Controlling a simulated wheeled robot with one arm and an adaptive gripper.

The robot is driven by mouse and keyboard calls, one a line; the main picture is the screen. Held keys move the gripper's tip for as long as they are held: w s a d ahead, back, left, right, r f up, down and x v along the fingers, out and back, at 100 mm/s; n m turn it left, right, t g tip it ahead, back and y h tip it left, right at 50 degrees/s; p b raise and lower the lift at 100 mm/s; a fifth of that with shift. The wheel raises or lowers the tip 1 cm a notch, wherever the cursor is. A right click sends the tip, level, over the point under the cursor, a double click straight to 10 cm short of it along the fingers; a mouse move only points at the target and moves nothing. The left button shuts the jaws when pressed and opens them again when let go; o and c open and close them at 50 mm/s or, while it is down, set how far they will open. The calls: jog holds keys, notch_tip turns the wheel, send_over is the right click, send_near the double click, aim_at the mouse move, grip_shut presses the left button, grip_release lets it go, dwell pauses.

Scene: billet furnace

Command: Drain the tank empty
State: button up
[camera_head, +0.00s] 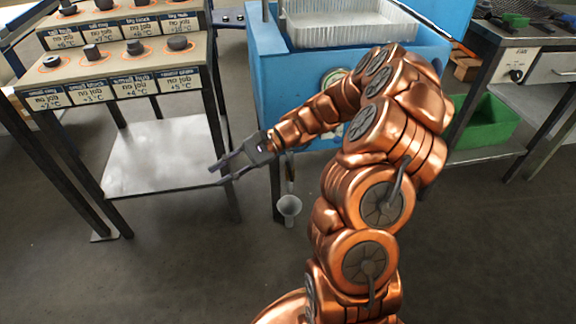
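A blue tank-like cabinet (267,62) stands at the upper middle, with a silvery ribbed basin (350,33) set in its top. My arm crosses in front and hides much of its front face. Part of a round dial or label (333,79) shows on that face. A small grey funnel-shaped cup (289,206) is low by the cabinet's left front leg, below a dark vertical piece. My gripper (217,175) is open and empty, pointing left, in front of the left rack's lower shelf. No drain valve can be made out.
A rack (118,50) with several dark knobs and labels stands left, above a bare metal shelf (165,155). A bench with a dial box (515,62) and a green bin (482,125) stands right. The floor in front is clear.

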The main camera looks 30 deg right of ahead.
jog(key=w+d+f+m+t+b, duration=0.1)
jog(key=w+d+f+m+t, duration=0.25)
jog(key=d, duration=0.35)
jog(key=w+d+f+m+t+b, duration=0.1)
jog(key=w+d+f+m+t, duration=0.1)
jog(key=d+f+m+t, duration=0.3)
jog(key=m+t+h+b, duration=0.1)
jog(key=m+t+h, duration=0.4)
jog(key=m, duration=0.2)
send_near(288, 163)
jog(key=x, duration=0.3)
jog(key=shift+d+b+x, duration=0.1)
jog(key=shift+b+x, duration=0.55)
jog(key=shift+x, duration=1.2)
jog(key=shift+d+b+x, duration=0.15)
jog(key=shift+b+x, duration=0.5)
jog(key=shift+x, duration=1.15)
jog(key=shift+w+f, duration=0.2)
grip_shut()
